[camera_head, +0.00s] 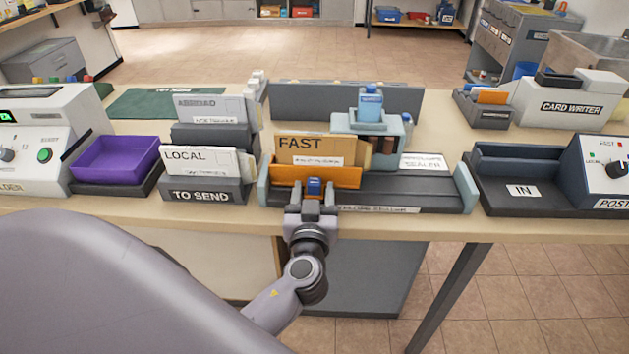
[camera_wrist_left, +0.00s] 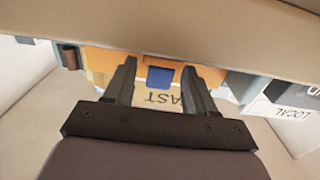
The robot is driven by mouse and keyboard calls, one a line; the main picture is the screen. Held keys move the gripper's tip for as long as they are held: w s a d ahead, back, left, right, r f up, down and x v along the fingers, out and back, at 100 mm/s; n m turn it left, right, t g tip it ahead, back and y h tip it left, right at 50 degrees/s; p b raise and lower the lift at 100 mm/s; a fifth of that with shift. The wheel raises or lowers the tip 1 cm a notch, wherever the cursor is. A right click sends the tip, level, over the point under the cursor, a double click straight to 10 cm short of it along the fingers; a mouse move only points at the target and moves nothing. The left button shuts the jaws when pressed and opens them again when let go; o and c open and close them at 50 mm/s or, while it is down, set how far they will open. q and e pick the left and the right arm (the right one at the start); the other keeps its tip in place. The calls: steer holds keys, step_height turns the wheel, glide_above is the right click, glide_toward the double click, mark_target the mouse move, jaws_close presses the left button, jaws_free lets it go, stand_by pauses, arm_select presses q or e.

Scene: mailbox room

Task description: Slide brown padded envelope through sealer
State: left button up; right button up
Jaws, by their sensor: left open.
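The brown padded envelope (camera_head: 300,144), marked FAST, stands upright in an orange holder (camera_head: 335,177) at the left part of the envelope sealer (camera_head: 415,191). A blue tab (camera_head: 314,187) sticks out at the front of the holder. My left gripper (camera_head: 312,204) is open at this tab. In the left wrist view, its fingers (camera_wrist_left: 159,70) stand on either side of the blue tab (camera_wrist_left: 160,77), with gaps visible. The envelope (camera_wrist_left: 157,98) shows behind them. The sealer's light-blue head (camera_head: 343,122), with brown rollers below, is right of the envelope. My right gripper is out of view.
Left of the sealer stand the TO SEND rack (camera_head: 205,191) with ABROAD and LOCAL mail and a purple tray (camera_head: 116,158). A dark IN tray (camera_head: 521,191) is to the right. The sealer's track right of the holder looks clear.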

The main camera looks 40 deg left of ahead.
arm_select(q)
steer(key=shift+w+a, duration=0.15)
steer(key=shift+w, duration=0.1)
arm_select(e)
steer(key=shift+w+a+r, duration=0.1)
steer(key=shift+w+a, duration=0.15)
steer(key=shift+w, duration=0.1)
arm_select(q)
jaws_close()
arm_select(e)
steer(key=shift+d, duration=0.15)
